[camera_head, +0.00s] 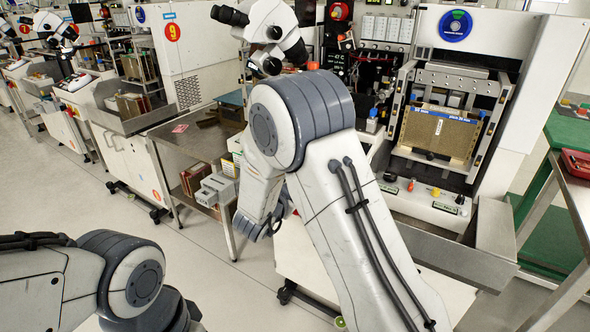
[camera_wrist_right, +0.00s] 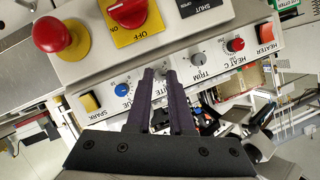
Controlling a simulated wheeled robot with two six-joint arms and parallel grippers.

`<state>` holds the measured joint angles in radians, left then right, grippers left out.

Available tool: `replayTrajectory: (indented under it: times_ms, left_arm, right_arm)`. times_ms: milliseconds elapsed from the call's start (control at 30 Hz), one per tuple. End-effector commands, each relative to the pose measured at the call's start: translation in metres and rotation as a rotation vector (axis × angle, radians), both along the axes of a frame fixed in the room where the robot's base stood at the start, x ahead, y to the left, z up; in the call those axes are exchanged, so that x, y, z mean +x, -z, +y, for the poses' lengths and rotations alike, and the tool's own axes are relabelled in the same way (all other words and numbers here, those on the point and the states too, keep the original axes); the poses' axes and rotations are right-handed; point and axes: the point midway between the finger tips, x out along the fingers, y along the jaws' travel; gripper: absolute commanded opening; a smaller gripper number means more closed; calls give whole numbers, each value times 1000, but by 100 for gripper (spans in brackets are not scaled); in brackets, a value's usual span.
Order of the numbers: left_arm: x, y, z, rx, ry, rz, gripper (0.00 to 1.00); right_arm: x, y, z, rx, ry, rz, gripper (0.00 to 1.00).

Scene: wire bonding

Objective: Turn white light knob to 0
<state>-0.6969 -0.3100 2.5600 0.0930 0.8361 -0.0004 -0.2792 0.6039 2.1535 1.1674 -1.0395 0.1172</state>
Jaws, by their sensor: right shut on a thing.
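My right gripper (camera_wrist_right: 160,74) shows in the right wrist view, its two dark fingers reaching to the front control panel (camera_wrist_right: 215,62). The fingers are shut on the white light knob at the panel's "WHITE" label, of which only the end letters show between them. The knob is hidden by the fingers, so I cannot read its setting. In the head view my right arm runs down the middle and its gripper is out of sight. My left arm is at the lower left, with its gripper not shown.
Beside the fingers are a blue knob (camera_wrist_right: 122,90), a grey trim knob (camera_wrist_right: 197,59) and a red heat knob (camera_wrist_right: 235,45). A yellow spark button (camera_wrist_right: 89,102) and an orange heater button (camera_wrist_right: 264,33) sit at the panel's ends. Above are a red mushroom button (camera_wrist_right: 62,36) and a red switch (camera_wrist_right: 128,12).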

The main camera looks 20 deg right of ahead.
Motion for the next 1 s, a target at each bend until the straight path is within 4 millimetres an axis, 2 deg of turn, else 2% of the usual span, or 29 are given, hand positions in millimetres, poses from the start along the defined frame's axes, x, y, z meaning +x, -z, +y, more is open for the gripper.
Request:
replayTrajectory:
  times_ms: [33, 100, 500, 700, 1000]
  left_arm:
    - [0, -24, 0, 0, 0, 0, 0]
    - [0, -39, 0, 0, 0, 0, 0]
    - [0, -114, 0, 0, 0, 0, 0]
    - [0, -138, 0, 0, 0, 0, 0]
    - [0, -153, 0, 0, 0, 0, 0]
  right_arm:
    - [0, -9, 1, -28, 1, 42, 0]
    - [0, -9, 1, -68, 0, 95, 0]
    - [3, -7, 3, -300, 1, 391, 0]
    - [5, -5, 4, -415, 1, 537, 0]
    - [7, 0, 6, -571, 1, 735, 0]
